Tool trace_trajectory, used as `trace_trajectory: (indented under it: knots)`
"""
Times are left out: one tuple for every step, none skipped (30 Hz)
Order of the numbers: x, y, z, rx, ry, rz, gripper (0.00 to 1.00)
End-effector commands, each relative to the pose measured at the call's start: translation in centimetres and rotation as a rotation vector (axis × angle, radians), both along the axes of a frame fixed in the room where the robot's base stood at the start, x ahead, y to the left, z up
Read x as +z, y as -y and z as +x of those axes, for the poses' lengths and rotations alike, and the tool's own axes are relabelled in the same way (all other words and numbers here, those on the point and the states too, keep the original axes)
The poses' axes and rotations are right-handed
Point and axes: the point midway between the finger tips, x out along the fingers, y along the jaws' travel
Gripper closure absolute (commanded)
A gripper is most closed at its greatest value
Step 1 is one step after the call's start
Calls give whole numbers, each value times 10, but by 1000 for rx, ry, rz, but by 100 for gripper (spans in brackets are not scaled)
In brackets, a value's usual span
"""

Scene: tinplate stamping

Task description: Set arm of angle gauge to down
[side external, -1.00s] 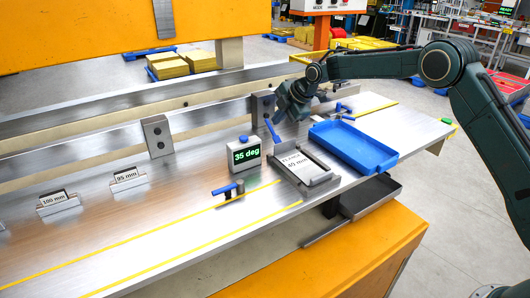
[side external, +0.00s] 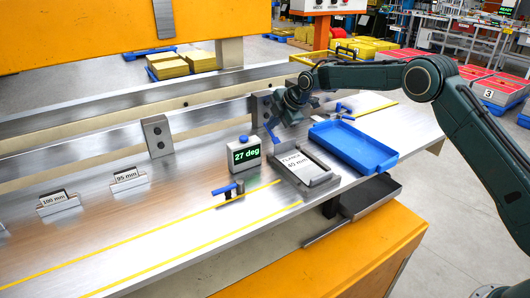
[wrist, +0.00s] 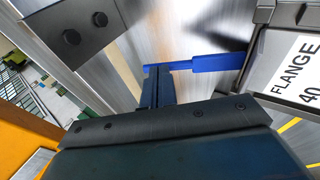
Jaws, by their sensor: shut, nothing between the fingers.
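The angle gauge's grey display box (side external: 246,153) stands on the steel bench and reads 27 deg. A slim blue arm (side external: 272,134) shows just right of the box, tilted, beside my gripper (side external: 281,121). In the wrist view the blue arm (wrist: 205,64) runs across the picture just past the tips of my gripper (wrist: 157,80). The fingers are shut with nothing between them and appear to be against the arm; the exact contact is hard to tell. The arm's pivot is not clear in either view.
A grey tray with a FLANGE 40 mm label (side external: 300,165) sits in front of my gripper. A blue tray (side external: 352,148) lies to its right. A steel block (side external: 260,104) stands close behind. A blue-handled clamp (side external: 229,190) sits nearer the front, by the yellow lines.

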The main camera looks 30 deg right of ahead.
Motion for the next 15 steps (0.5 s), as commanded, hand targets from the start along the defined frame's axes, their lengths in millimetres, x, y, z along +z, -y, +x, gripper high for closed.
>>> trace_trajectory:
  knots:
    - [-5, 0, 4, 0, -1, 0, 100]
    - [-8, 0, 6, 0, -2, 0, 100]
    - [-11, 0, 8, 0, -1, 0, 100]
    - [-13, 0, 10, 0, 0, 0, 100]
    - [-16, 0, 11, 0, -1, 0, 100]
    - [-17, 0, 12, 0, 0, 0, 100]
    - [-18, 0, 13, 0, 0, 0, 100]
    - [-19, 0, 14, 0, 1, 0, 100]
    - [-20, 0, 14, 0, 1, 0, 100]
    - [-20, 0, 15, 0, 1, 0, 100]
    - [-20, 0, 14, 0, 1, 0, 100]
    - [-20, 0, 14, 0, 0, 0, 100]
    - [-20, 0, 14, 0, 0, 0, 100]
    - [-20, 0, 14, 0, 0, 0, 100]
    - [-20, 0, 14, 0, 0, 0, 100]
